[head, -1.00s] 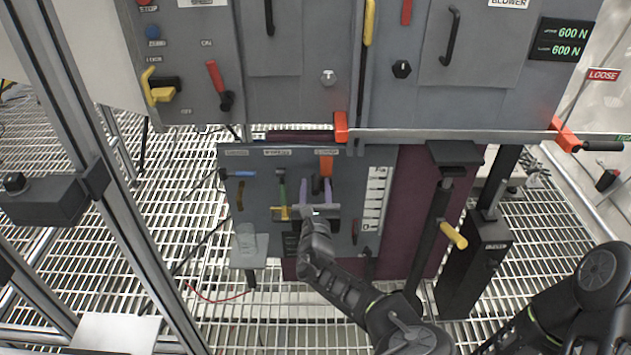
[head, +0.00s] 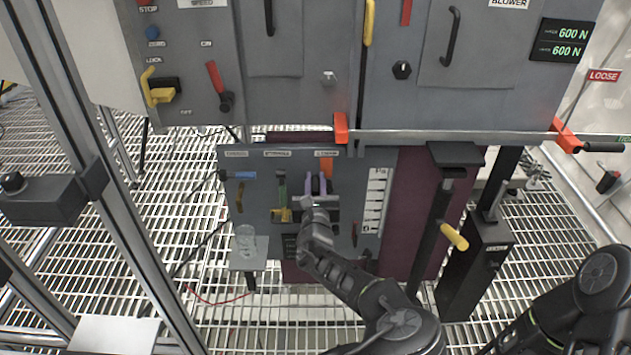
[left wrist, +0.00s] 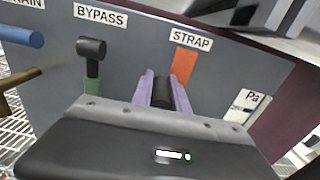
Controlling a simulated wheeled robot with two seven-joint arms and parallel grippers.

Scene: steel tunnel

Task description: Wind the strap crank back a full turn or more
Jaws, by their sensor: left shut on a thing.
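The strap crank shows its black handle (left wrist: 162,93) below the STRAP label (left wrist: 192,39) and beside an orange strip (left wrist: 184,62). My left gripper (head: 316,184) has purple fingers, one on each side of the handle, and is shut on it. The left wrist view shows the same grip, with the gripper (left wrist: 163,88) in front of the panel. The rest of the crank is hidden behind the gripper body. My right gripper is out of view; only dark links of that arm show at the lower right.
The green BYPASS lever (left wrist: 92,68) with a black knob stands just left of the gripper. A blue handle (head: 240,174) is farther left. A Pa scale (head: 375,198) is to the right. A black post with a yellow handle (head: 454,236) stands right of my left arm.

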